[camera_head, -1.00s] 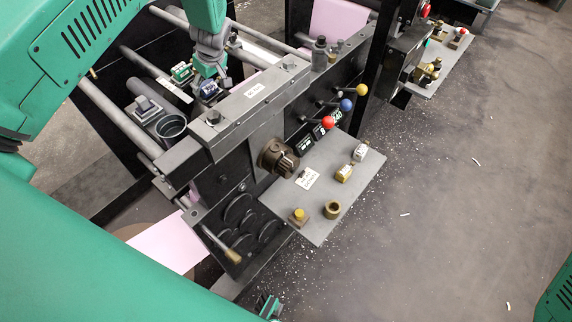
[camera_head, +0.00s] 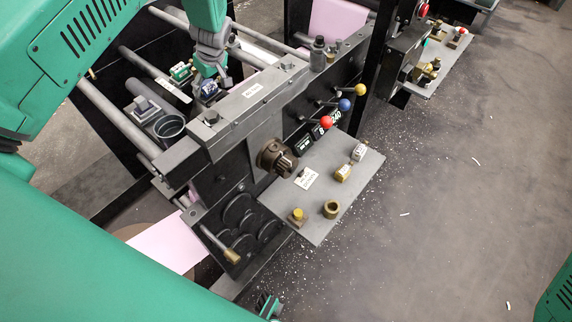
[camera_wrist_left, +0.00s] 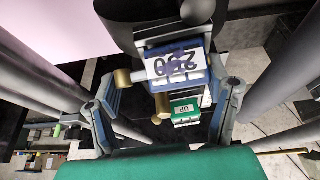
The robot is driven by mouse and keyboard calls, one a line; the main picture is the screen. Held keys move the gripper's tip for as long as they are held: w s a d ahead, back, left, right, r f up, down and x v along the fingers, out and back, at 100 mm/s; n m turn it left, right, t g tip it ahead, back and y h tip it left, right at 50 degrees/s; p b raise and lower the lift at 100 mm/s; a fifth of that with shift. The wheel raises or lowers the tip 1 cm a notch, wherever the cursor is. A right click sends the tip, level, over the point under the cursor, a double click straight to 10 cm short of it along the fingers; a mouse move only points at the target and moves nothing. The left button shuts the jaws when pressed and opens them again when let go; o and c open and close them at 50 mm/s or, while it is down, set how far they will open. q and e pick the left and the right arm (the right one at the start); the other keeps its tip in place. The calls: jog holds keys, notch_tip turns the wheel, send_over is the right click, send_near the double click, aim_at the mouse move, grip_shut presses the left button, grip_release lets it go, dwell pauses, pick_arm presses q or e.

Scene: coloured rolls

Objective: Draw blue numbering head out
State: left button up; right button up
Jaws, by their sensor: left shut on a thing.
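The blue numbering head (camera_head: 209,90) sits among the bars of the press in the head view. In the left wrist view the blue numbering head (camera_wrist_left: 178,66) shows a white face with black digits and a brass knob at its left. My left gripper (camera_head: 210,78) reaches down from above onto it, with one finger on each side in the wrist view (camera_wrist_left: 165,108), and is shut on it. The green numbering head (camera_head: 181,72) sits just left of it; it also shows in the wrist view (camera_wrist_left: 184,111). My right gripper cannot be made out.
Grey bars (camera_head: 115,112) run close around the heads. The front side plate (camera_head: 235,108) carries ball levers (camera_head: 326,122). A grey shelf (camera_head: 320,220) holds small brass parts.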

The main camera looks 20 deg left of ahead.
pick_arm(q)
jog(key=shift+s, duration=0.2)
dwell(0.5)
jog(key=shift+w+a+r+p, duration=0.15)
jog(key=shift+a+r+p, duration=0.05)
jog(key=shift+r+p, duration=0.25)
jog(key=shift+c, duration=0.3)
jog(key=shift+r, duration=0.7)
jog(key=shift+c, duration=0.2)
jog(key=shift+r+p, duration=0.15)
jog(key=shift+p, duration=0.2)
